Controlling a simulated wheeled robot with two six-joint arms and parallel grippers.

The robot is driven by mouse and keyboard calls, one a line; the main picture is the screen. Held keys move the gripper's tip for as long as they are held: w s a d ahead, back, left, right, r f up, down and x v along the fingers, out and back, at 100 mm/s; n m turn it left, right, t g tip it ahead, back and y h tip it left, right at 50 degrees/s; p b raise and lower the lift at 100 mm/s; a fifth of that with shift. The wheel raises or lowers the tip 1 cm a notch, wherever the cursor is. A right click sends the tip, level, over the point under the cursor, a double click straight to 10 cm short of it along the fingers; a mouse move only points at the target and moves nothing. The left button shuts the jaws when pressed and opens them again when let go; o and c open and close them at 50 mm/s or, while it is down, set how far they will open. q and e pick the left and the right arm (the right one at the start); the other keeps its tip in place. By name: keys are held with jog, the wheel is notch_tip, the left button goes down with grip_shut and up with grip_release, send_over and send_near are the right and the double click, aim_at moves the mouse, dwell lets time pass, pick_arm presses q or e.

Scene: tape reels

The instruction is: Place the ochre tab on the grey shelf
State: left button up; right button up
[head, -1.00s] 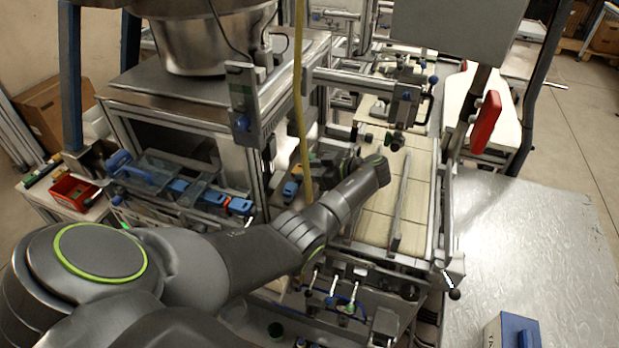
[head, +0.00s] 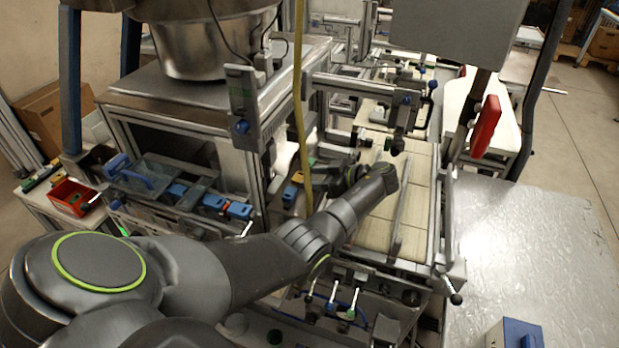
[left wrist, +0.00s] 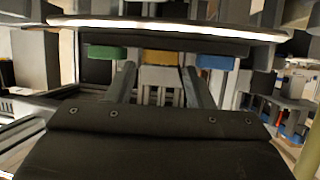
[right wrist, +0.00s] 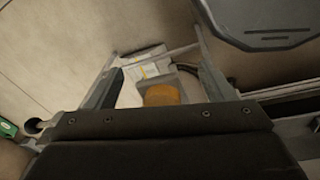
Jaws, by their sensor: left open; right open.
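In the left wrist view, an ochre tab (left wrist: 162,57) sits in a row between a green tab (left wrist: 107,53) and a blue tab (left wrist: 217,62). My left gripper (left wrist: 160,75) is open, its fingers on either side of the ochre tab's line; I cannot tell whether they touch it. In the head view this gripper (head: 328,176) is small and partly hidden beside the hanging yellow hose. My right gripper (right wrist: 162,80) is open; an orange-brown block (right wrist: 161,95) shows between its fingers, too unclear to name. I cannot single out the grey shelf.
A yellow hose (head: 300,90) hangs near my left gripper. A steel bowl feeder (head: 205,50) stands behind on a cabinet. A tiled conveyor bed (head: 375,235) lies to the right. A red bin (head: 70,197) sits at the left. The metal table (head: 540,250) is mostly clear.

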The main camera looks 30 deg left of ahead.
pick_arm(q)
jog(key=v, duration=0.5)
jog(key=shift+d+r+b, duration=0.1)
jog(key=shift+d+b, duration=0.2)
jog(key=shift+b, duration=0.1)
